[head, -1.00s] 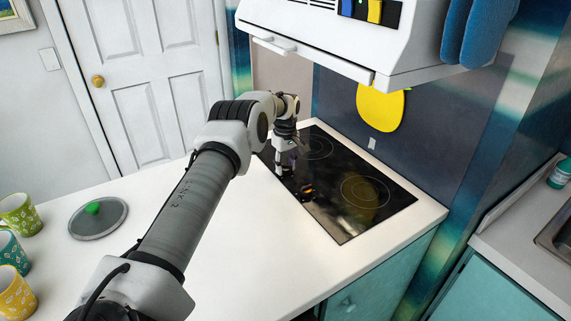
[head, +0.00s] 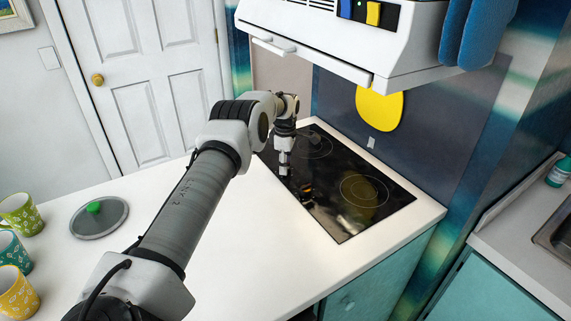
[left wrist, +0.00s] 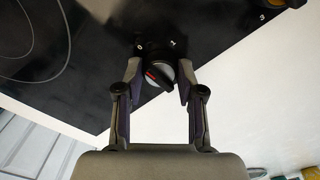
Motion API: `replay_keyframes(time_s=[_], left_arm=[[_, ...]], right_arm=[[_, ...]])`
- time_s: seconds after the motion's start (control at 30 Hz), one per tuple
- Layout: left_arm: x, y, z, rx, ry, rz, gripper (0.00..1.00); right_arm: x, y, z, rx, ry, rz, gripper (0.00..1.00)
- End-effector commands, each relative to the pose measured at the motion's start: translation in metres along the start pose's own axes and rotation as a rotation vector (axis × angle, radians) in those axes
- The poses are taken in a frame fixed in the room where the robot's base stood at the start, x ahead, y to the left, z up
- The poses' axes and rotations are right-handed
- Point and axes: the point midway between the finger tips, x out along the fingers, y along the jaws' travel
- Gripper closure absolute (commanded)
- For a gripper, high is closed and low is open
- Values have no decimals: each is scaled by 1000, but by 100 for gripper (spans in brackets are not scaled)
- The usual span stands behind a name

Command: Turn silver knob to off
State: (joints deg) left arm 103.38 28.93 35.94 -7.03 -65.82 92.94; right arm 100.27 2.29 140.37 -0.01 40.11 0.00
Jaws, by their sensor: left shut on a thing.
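The silver knob (left wrist: 159,70) is on the black glass cooktop (head: 340,225), near its front edge. It has a dark grip bar lying aslant and a red mark on its left side in the left wrist view. A printed 0 (left wrist: 140,45) shows just above it to the left, and another mark above it to the right. My left gripper (left wrist: 158,82) is shut on the silver knob, one finger on each side. In the head view my left gripper (head: 284,168) points down at the cooktop edge and hides the knob. My right gripper is not in view.
A second, yellow-orange knob (left wrist: 287,3) is at the top right of the left wrist view. A white range hood (head: 320,38) hangs above the cooktop. The white counter (head: 265,245) is clear in front; a glass lid (head: 112,223) and several mugs are at left.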

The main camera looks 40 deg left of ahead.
Motion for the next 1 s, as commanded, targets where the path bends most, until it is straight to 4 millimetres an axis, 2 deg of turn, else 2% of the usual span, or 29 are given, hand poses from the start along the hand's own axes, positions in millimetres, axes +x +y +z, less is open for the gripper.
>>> replay_keyframes(time_s=[0.5,0.53,0.6,0.87,1.0], left_arm=[[5,-3,-1,-26,3,-13,97],[5,-4,-1,-26,3,-13,58],[5,-3,-1,-26,3,-12,36],[2,-2,-1,-25,1,-6,36],[-6,-1,0,-24,0,-4,36]], right_arm=[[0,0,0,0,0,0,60],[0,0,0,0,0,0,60],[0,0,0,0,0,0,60],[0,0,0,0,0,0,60],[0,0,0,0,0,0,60]])
